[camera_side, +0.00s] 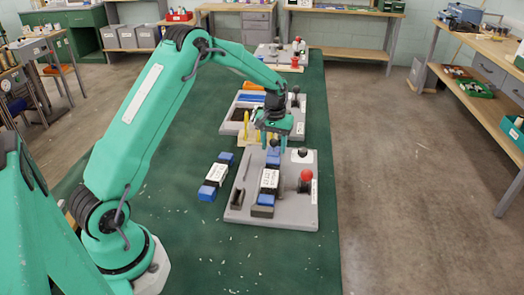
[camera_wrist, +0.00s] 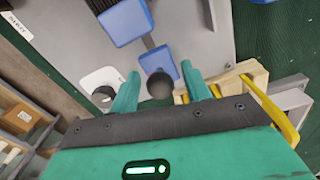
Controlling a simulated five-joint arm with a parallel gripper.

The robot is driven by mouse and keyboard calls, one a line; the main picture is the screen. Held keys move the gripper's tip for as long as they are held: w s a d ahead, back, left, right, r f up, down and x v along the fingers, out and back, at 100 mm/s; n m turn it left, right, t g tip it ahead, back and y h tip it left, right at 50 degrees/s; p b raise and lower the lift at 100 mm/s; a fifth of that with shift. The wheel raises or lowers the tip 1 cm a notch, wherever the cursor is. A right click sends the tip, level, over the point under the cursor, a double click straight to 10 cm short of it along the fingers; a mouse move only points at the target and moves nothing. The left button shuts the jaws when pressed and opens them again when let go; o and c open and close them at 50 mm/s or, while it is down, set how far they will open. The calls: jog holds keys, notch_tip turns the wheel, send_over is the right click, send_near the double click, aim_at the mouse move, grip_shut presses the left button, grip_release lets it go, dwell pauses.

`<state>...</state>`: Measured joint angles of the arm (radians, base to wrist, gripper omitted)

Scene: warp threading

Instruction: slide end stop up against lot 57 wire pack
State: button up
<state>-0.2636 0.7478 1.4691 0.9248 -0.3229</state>
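My gripper (camera_wrist: 160,88) is open, pointing down over the far end of the grey fixture board. It also shows in the side view (camera_side: 274,146). In the wrist view a dark ball knob (camera_wrist: 160,84) on a small blue block (camera_wrist: 158,62), apparently the end stop, lies between my fingers, with a gap visible on each side. A bare strip of grey rail (camera_wrist: 150,42) separates this block from the blue end of a pack (camera_wrist: 124,22). In the side view this wire pack (camera_side: 269,181) lies on the board; its white label is too small to read surely.
A second blue-ended pack (camera_side: 215,176) lies on the green table left of the board. A red ball knob (camera_side: 306,175) rises at the board's right. A wooden block (camera_wrist: 250,76) with yellow pieces stands close to my gripper. Another tray (camera_side: 240,128) is beyond.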

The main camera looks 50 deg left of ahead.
jog(key=shift+r, duration=0.1)
jog(key=shift+r, duration=3.8)
jog(key=n, duration=0.4)
jog(key=shift+r, duration=0.15)
jog(key=shift+f, duration=3.9)
grip_shut()
